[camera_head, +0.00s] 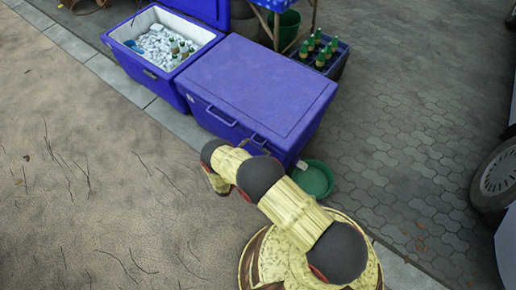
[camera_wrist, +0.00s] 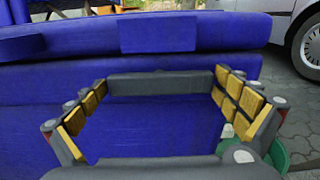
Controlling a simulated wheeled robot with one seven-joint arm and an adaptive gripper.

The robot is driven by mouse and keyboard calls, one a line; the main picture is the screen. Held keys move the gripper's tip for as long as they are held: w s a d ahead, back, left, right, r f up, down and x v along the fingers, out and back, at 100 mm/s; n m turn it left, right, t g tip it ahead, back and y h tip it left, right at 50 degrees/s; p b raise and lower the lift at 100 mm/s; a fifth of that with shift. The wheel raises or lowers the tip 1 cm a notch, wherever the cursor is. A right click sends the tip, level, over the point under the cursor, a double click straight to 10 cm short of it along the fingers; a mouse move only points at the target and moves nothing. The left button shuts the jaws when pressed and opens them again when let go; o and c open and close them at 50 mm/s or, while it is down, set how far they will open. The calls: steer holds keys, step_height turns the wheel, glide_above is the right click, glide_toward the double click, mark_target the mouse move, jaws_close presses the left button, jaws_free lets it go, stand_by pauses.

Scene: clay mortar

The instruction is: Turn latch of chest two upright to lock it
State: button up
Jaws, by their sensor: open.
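Chest two appears to be the closed blue chest (camera_head: 262,80), beside the open one. Its blue front and lid edge (camera_wrist: 240,30) fill much of the wrist view, with a raised blue plate (camera_wrist: 158,32) on the lid. A dark grey bar (camera_wrist: 160,86), apparently the latch, lies level across the front, below the lid edge. My gripper (camera_wrist: 162,80) is open, its yellow-padded fingers on either side of this bar. I cannot tell whether they touch it. In the head view my arm's end is in front of the chest, and the fingers are not clearly visible.
An open blue chest (camera_head: 185,82) with ice and bottles stands to the left. A green basin (camera_head: 315,180) lies near the chest's right corner. A bottle crate (camera_head: 338,62) is behind, and a car wheel (camera_head: 497,180) is at right.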

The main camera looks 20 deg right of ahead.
steer(key=shift+c, duration=1.2)
steer(key=c, duration=0.6)
steer(key=shift+n, duration=0.3)
steer(key=n, duration=0.3)
steer(key=shift+n, duration=0.4)
steer(key=n, duration=0.4)
steer(key=shift+n, duration=0.3)
steer(key=n, duration=0.4)
steer(key=shift+w, duration=0.1)
steer(key=shift+n, duration=2.4)
